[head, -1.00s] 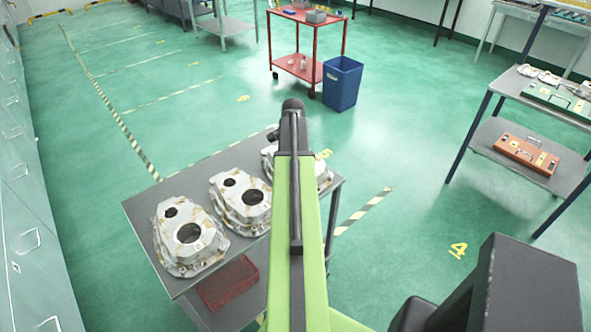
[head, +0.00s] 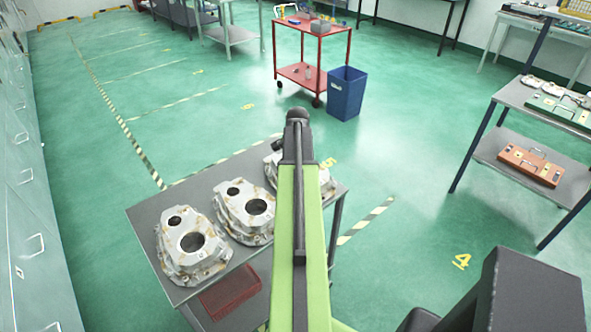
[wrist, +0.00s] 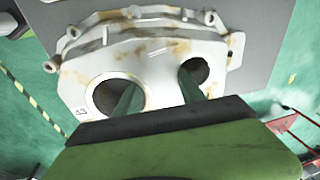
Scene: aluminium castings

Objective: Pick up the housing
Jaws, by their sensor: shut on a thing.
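In the head view a cast metal housing (head: 326,184) at the right end of the grey table (head: 160,215) is partly hidden behind my arm. It fills the upper middle of the wrist view (wrist: 140,60), pale grey with brown stains, a larger round hole at left and a smaller one at right. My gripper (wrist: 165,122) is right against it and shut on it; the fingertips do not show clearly. I cannot tell whether the housing is clear of the table. Two similar housings, left (head: 208,262) and middle (head: 232,213), sit on the table to the left.
A blue bin (head: 345,95) and a red trolley (head: 312,77) stand beyond. A grey shelf unit (head: 490,155) is at right. Cabinets (head: 30,200) line the left wall. Green floor is open between them.

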